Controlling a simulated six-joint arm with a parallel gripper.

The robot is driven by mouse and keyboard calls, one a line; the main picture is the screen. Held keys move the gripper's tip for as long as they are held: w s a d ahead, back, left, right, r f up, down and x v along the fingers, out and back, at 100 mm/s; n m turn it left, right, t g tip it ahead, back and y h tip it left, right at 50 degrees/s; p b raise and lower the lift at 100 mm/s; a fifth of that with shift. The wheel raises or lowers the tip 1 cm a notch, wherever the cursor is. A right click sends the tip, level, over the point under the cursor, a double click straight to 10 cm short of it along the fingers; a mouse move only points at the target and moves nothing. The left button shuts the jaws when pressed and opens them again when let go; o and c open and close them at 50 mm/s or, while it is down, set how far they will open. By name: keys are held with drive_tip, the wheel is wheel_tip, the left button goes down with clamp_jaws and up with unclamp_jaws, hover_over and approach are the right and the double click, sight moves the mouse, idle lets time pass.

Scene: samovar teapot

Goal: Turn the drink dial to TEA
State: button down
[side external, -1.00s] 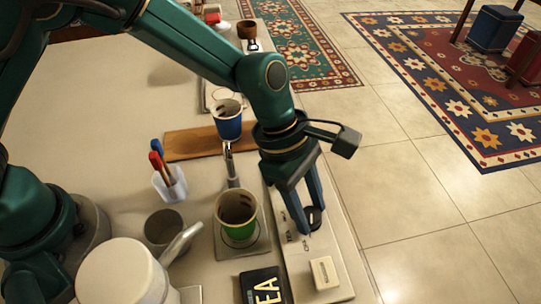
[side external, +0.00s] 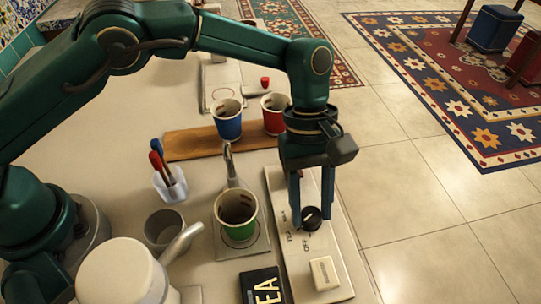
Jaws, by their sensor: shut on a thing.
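The drink dial (side external: 313,224) is a round black knob on a pale panel (side external: 290,262) right of the cups. Small labels beside it read TEA, MILK and OFF. A small pale mark shows on the knob, but I cannot tell exactly which label it faces. The fingers partly cover the knob's sides. A green paper cup (side external: 238,231) stands on a square plate under the metal spout (side external: 230,165).
A white rocker block (side external: 324,273) and a black sign (side external: 260,287) lie near the dial. A blue cup (side external: 227,128) and a red cup (side external: 273,126) are at the wooden board (side external: 195,143). A pen holder (side external: 170,187), metal cup (side external: 164,230) and white pot (side external: 122,275) stand left.

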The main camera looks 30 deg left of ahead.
drive_tip(key=shift+m+g, duration=0.3)
drive_tip(key=shift+m, duration=0.3)
drive_tip(key=shift+c, duration=2)
unclamp_jaws()
drive_tip(key=shift+v, duration=2.6)
drive_tip(key=shift+d, duration=0.1)
